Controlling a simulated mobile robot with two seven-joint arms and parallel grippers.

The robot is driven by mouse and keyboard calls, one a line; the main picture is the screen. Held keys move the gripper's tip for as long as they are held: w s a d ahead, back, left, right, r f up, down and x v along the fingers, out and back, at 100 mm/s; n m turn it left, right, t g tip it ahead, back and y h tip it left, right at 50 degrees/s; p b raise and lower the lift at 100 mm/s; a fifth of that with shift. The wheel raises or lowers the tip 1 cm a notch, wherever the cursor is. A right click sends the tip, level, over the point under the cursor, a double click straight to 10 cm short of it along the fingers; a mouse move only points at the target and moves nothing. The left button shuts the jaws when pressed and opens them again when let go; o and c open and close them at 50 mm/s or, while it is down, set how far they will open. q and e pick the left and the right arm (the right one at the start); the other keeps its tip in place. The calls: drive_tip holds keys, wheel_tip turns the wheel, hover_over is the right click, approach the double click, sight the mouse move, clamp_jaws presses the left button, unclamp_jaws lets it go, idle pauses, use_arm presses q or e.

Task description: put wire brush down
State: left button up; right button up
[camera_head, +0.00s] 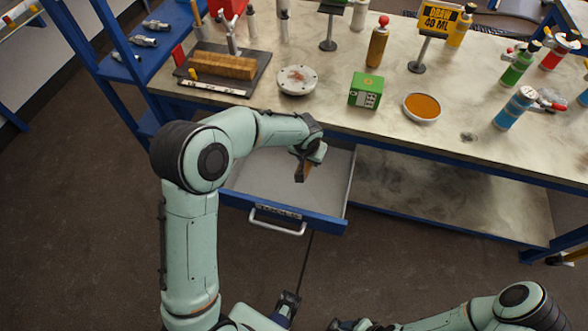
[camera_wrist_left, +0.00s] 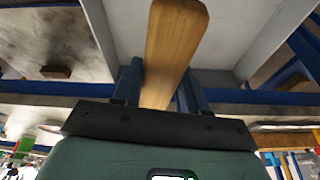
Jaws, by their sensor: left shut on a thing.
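The wire brush shows its brown wooden handle (camera_wrist_left: 172,45) in the wrist view, clamped between the two blue fingers of my left gripper (camera_wrist_left: 158,92). Its bristles are not visible. In the head view my left gripper (camera_head: 303,167) hangs over the open drawer (camera_head: 245,176), near its right side, and only a small brown piece of the brush (camera_head: 307,174) shows below the fingers. I cannot tell whether the brush touches the drawer floor. My right arm (camera_head: 460,318) is low at the bottom right; its fingers are too unclear to judge.
The drawer has a blue front with a pale handle (camera_head: 277,227), and its visible floor is bare. A lower shelf (camera_head: 440,190) is empty.

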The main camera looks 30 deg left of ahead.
use_arm(q)
drive_tip(key=w+a+n+b, duration=0.1)
drive_tip(key=w+a+b, duration=0.4)
drive_tip(key=a, duration=0.3)
drive_tip(key=f+b, duration=0.2)
drive_tip(key=f, duration=1.8)
drive_tip(key=shift+s+f, duration=0.1)
drive_tip(key=shift+s, duration=0.1)
use_arm(e)
wheel_tip(320, 180, down, 8)
drive_tip(key=shift+w+t, duration=0.25)
drive_tip(key=shift+t, duration=0.05)
use_arm(q)
drive_tip(key=shift+d+b, duration=0.1)
drive_tip(key=shift+b, duration=0.2)
drive_tip(key=shift+f, duration=0.2)
drive_tip(key=o, duration=1.2)
use_arm(e)
drive_tip(key=shift+f, duration=0.15)
use_arm(q)
drive_tip(key=shift+r, duration=0.1)
drive_tip(key=shift+r, duration=0.2)
drive_tip(key=p+v, duration=0.1)
drive_tip(key=v, duration=1)
drive_tip(key=shift+r, duration=0.45)
use_arm(e)
drive_tip(key=shift+s+r, duration=0.3)
drive_tip(key=shift+r, duration=0.4)
